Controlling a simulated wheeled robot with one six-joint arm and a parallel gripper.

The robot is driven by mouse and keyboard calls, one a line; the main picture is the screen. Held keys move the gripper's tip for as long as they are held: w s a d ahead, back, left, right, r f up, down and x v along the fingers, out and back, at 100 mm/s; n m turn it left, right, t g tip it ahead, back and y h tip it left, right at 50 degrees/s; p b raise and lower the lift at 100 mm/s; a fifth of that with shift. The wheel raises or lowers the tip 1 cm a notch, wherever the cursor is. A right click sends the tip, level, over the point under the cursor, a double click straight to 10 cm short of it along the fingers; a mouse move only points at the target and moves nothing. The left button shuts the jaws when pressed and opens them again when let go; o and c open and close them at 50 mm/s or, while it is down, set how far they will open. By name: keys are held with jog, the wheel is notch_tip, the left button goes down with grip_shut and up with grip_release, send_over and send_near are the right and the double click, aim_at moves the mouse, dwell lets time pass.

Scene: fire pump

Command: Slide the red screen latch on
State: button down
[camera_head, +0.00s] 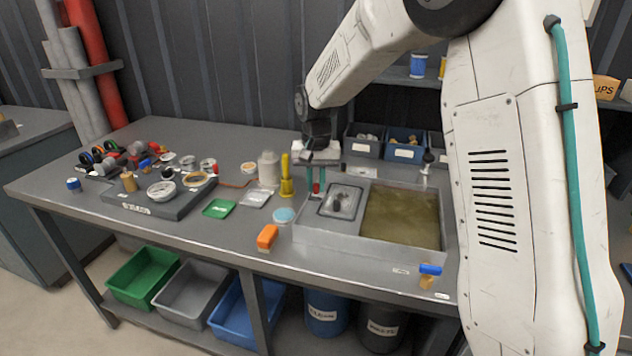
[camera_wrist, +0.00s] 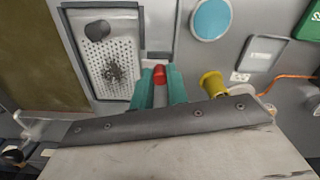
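The red screen latch (camera_head: 316,188) is a small red knob at the left end of the grey sink basin, beside the strainer screen. In the wrist view the red latch (camera_wrist: 159,75) shows between my two teal fingertips, next to the edge of the perforated screen plate (camera_wrist: 112,62). My gripper (camera_head: 316,182) points down at it with a finger on each side. The fingers look closed against its sides in the wrist view (camera_wrist: 160,88). The screen (camera_head: 341,201) lies in a grey frame with a dark lump on it. The latch's base is partly hidden by the fingers.
The basin's murky water (camera_head: 402,215) lies right of the screen. A yellow-handled tool (camera_head: 286,180) and a white bottle (camera_head: 268,168) stand close left of my gripper. A pale blue disc (camera_head: 284,215) and an orange block (camera_head: 267,237) lie in front. Bins (camera_head: 404,143) stand behind.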

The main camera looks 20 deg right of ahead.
aim_at(324, 194)
jog(key=shift+s+d, duration=0.55)
jog(key=shift+d, duration=0.2)
jog(key=c, duration=1.4)
grip_release()
jog(key=shift+d, duration=0.2)
jog(key=shift+o, duration=0.2)
jog(key=shift+a, duration=0.1)
jog(key=shift+r, duration=0.15)
jog(key=shift+r, duration=0.4)
notch_tip(324, 194, up, 7)
